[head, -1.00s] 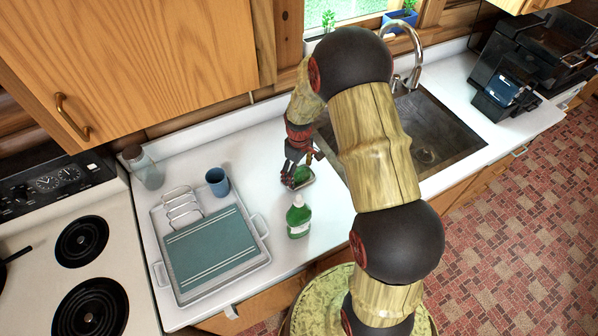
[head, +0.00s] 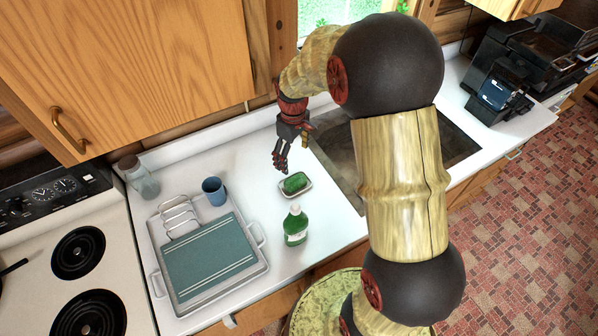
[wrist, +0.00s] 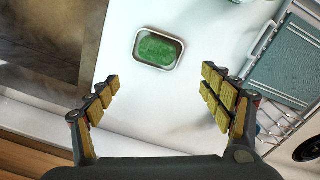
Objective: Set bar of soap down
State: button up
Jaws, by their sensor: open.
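The green bar of soap (head: 294,182) lies in a small white soap dish (head: 307,190) on the white counter, between the sink and the tray. In the wrist view the soap (wrist: 156,48) sits inside the dish's rim (wrist: 158,67), ahead of the fingers. My gripper (head: 282,163) is above and behind the dish in the head view, apart from it. In the wrist view my gripper (wrist: 163,98) is open, its fingers spread wide with nothing between them.
A green bottle (head: 295,225) stands just in front of the dish. A tray (head: 262,262) with a teal cloth and a rack is to the left, with a blue cup (head: 214,191) behind it. The sink (head: 455,148) is to the right. Counter around the dish's left side is clear.

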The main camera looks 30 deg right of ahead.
jog(key=s+a+r+m+t, duration=0.1)
jog(key=s+a+r, duration=0.25)
jog(key=r, duration=0.45)
jog(key=s+a+r+m+t, duration=0.1)
jog(key=s+a+r+t, duration=0.1)
jog(key=s+r, duration=0.45)
jog(key=s+a+r+m+t, duration=0.1)
jog(key=s+a+r, duration=0.1)
jog(key=s, duration=0.5)
jog(key=s+a+r+m+t, duration=0.1)
jog(key=s+a+r+m, duration=0.1)
jog(key=s+r, duration=0.3)
jog(key=shift+s+a+r, duration=0.3)
jog(key=shift+s+a, duration=0.05)
jog(key=shift+s, duration=0.5)
notch_tip(320, 180, down, 11)
jog(key=b, duration=1.1)
jog(key=shift+r, duration=0.1)
